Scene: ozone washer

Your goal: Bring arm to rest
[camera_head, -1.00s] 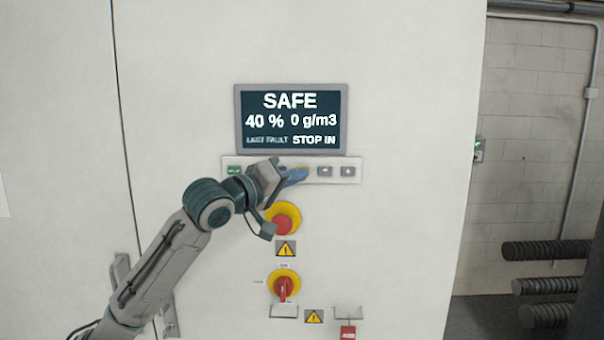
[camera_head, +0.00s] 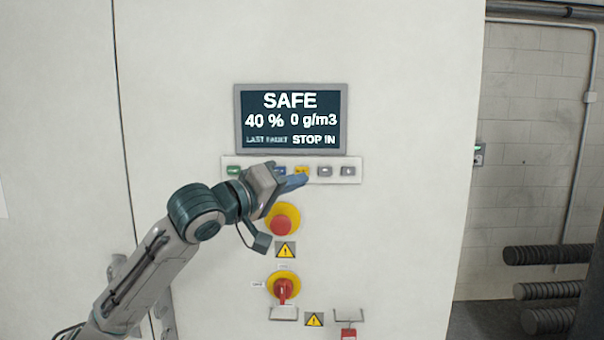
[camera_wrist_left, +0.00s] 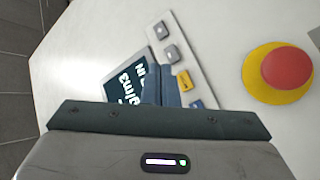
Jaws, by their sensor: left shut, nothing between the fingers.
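My left gripper (camera_head: 297,182) is shut and empty. In the left wrist view the shut fingers (camera_wrist_left: 160,84) point toward the panel, over part of the screen (camera_wrist_left: 124,80) and beside the yellow button (camera_wrist_left: 184,82). I cannot tell the exact gap to the panel. The screen (camera_head: 291,120) reads SAFE, 40 %, 0 g/m3, LAST FAULT, STOP IN. My right gripper is not in view.
A red emergency button on a yellow ring (camera_head: 282,223) sits just below the gripper. A red rotary switch (camera_head: 283,288) and a red tag (camera_head: 348,333) are lower. Bare cabinet front lies left of the screen.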

